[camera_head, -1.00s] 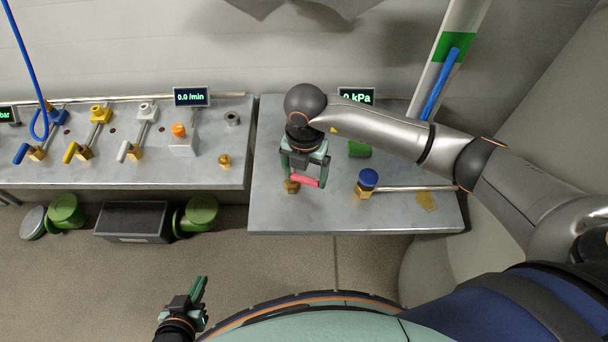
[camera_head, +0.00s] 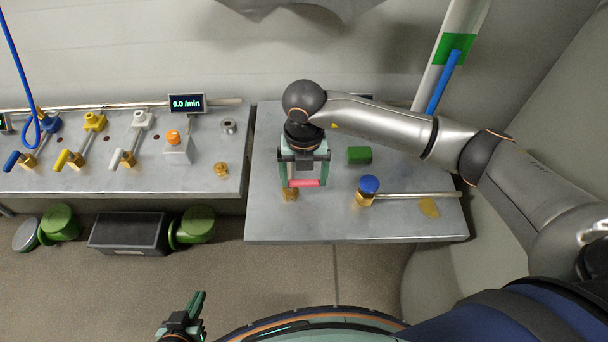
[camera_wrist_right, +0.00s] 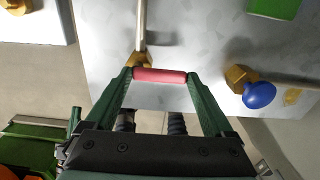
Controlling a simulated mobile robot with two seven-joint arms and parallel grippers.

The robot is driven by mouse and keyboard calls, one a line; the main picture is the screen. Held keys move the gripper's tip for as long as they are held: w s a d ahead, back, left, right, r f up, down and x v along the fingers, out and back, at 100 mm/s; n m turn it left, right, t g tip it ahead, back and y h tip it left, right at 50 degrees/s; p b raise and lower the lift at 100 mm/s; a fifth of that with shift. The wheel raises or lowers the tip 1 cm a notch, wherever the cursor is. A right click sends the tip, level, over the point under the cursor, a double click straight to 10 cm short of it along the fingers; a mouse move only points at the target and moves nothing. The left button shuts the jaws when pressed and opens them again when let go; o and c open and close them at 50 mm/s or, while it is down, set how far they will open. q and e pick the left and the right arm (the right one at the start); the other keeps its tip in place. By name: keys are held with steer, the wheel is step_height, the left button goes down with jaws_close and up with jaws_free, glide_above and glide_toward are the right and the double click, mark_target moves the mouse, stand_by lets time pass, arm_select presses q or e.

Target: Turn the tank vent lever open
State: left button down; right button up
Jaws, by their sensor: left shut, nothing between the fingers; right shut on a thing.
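The red lever handle (camera_head: 304,183), apparently the tank vent lever, lies level across the picture over the right bench. It also shows in the right wrist view (camera_wrist_right: 160,76), spanning the gap between both fingertips. My right gripper (camera_head: 303,182) is shut on this handle from above. A brass valve body (camera_head: 290,194) sits beside the handle; in the right wrist view it (camera_wrist_right: 138,61) is just beyond the handle, with a metal pipe running from it. The lever's joint to the valve is mostly hidden. My left gripper (camera_head: 196,306) is shut and empty, low over the floor.
A blue-knobbed brass valve (camera_head: 368,187) with a pipe is right of the handle, and a green block (camera_head: 359,155) lies behind it. The left bench (camera_head: 200,185) holds coloured levers and an orange button (camera_head: 173,137). A dark crate (camera_head: 128,233) stands below.

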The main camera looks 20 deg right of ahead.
mark_target(304, 181)
steer(key=o, duration=1.1)
step_height(304, 181, up, 13)
steer(key=shift+f+b, duration=0.2)
steer(key=shift+b, duration=0.25)
